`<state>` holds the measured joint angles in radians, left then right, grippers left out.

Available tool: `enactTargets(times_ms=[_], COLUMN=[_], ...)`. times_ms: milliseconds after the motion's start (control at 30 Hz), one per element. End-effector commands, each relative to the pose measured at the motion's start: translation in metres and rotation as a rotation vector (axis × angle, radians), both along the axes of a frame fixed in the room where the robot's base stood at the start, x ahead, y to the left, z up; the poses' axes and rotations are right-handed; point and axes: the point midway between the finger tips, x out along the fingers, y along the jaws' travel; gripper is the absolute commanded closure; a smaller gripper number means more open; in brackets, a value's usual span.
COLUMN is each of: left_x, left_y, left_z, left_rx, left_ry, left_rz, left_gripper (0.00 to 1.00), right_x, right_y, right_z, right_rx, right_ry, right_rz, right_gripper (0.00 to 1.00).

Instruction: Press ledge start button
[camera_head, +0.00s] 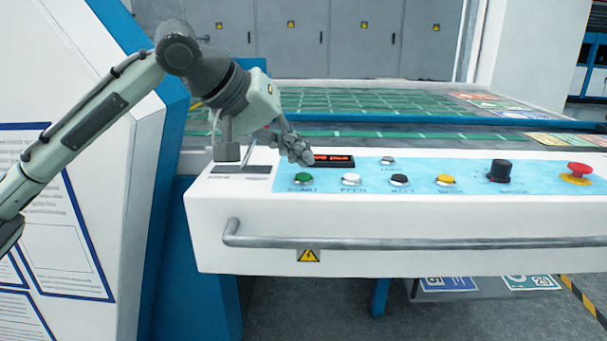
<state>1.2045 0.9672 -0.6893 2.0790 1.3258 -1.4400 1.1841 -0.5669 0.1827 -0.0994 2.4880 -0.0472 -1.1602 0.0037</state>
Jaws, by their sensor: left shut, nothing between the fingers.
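The ledge (215,205) is a white control panel with a light blue top strip. The green start button (303,178) sits at the left end of its button row, with blurred lettering below it. My left gripper (303,158) is shut and empty, its fingertips above and just behind the green button, close to the red-lit display (334,160). A small gap shows between the fingertips and the button in the picture; the exact height is hard to tell. My right gripper is not in view.
Right of the green button are a white button (351,179), a black button (399,180), a yellow button (445,180), a black knob (499,171) and a red emergency stop (577,172). A metal handrail (400,243) runs along the ledge front. A white machine housing (100,200) stands at left.

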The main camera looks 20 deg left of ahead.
Motion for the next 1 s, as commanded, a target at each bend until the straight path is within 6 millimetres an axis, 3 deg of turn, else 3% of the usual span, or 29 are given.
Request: enactTargets(times_ms=[1000], left_x=[0.0000], left_y=[-0.0001], left_z=[-0.0092], left_rx=[0.000], left_ry=[0.000], left_rz=[0.000], left_gripper=[1.00], right_x=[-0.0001], right_y=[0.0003], right_z=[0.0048], right_rx=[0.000], right_ry=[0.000], right_rz=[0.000], right_gripper=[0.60])
